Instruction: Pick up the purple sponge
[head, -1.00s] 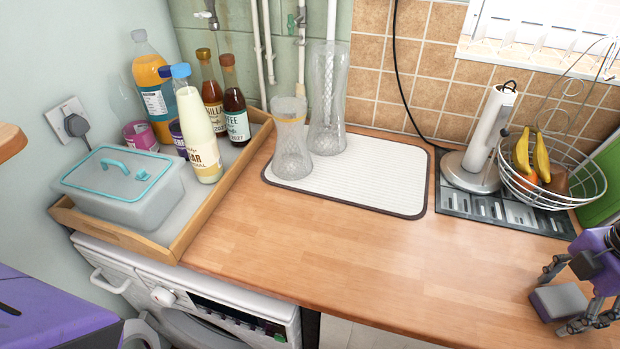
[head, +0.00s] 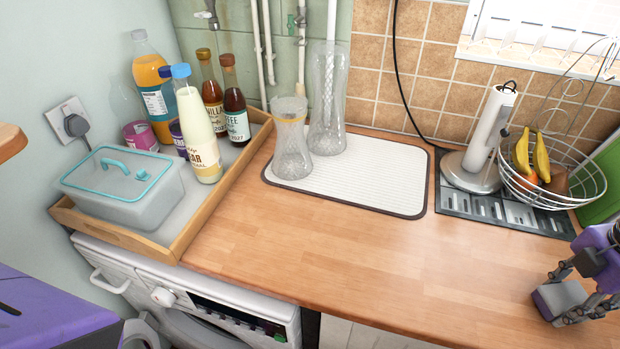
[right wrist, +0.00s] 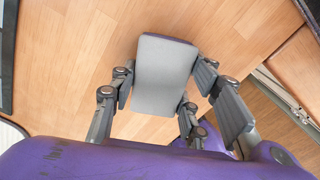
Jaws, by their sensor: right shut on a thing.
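The purple sponge (head: 560,298) is at the right edge of the head view, over the front right of the wooden worktop. It shows a grey broad face and a purple side. It also shows in the right wrist view (right wrist: 163,78), mostly grey with a thin purple edge at the top. My right gripper (head: 575,296) is shut on the sponge, with fingers on both sides of it; the right wrist view shows the same grip. I cannot tell exactly how far the sponge is above the worktop. My left gripper is not in view.
The wooden worktop (head: 350,255) is clear in the middle. A wire fruit basket (head: 590,190) and a paper towel holder (head: 470,170) stand behind the right gripper. A draining mat (head: 375,185) holds two glass vessels. A wooden tray (head: 185,240) with bottles is at left.

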